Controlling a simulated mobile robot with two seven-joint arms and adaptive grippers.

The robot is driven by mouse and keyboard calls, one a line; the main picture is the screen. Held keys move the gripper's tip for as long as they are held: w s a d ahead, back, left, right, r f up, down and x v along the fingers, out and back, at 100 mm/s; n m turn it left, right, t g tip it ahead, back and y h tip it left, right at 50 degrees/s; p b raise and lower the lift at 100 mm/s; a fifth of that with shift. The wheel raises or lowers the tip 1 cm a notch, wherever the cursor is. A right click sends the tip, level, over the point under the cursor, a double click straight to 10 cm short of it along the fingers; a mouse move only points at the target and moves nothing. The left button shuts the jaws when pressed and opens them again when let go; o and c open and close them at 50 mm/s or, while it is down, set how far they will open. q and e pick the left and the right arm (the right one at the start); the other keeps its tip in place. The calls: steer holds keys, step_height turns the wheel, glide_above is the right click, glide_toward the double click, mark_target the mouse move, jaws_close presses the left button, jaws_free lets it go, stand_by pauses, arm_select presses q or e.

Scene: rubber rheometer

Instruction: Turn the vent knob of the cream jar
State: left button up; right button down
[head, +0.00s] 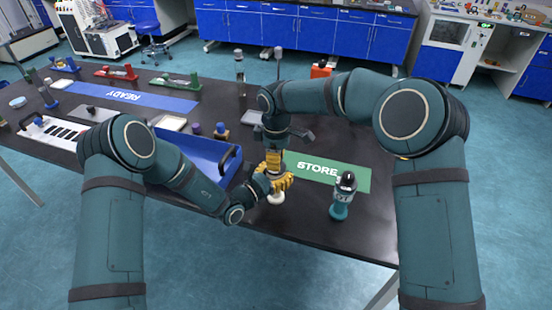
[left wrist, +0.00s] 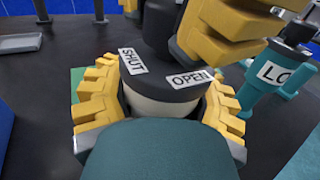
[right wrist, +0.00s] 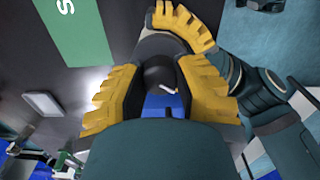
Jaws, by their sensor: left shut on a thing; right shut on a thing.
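The cream jar (head: 276,198) stands upright at the table's front edge, mostly hidden by my grippers in the head view. In the left wrist view its cream body (left wrist: 160,108) sits between the fingers of my left gripper (left wrist: 162,118), which is shut around it. Its dark lid carries the labels SHUT (left wrist: 133,61) and OPEN (left wrist: 190,79). My right gripper (head: 274,160) comes down from above. In the right wrist view it is shut on the dark vent knob (right wrist: 158,78), which has a white mark on top. Which label the mark faces I cannot tell.
A teal jar (head: 340,208) with a black top stands to the right, near the front edge. A green STORE mat (head: 352,179) lies behind. A blue tray (head: 234,171) is close on the left. A blue READY mat (head: 125,97) and several small stands are farther left.

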steer(key=m, duration=0.5)
steer(key=shift+m, duration=0.3)
arm_select(q)
steer(key=shift+r, duration=0.1)
arm_select(e)
steer(key=m, duration=0.4)
steer(key=shift+f+m, duration=0.1)
steer(key=shift+m, duration=0.2)
steer(key=c, duration=0.6)
jaws_free()
step_height(320, 180, up, 12)
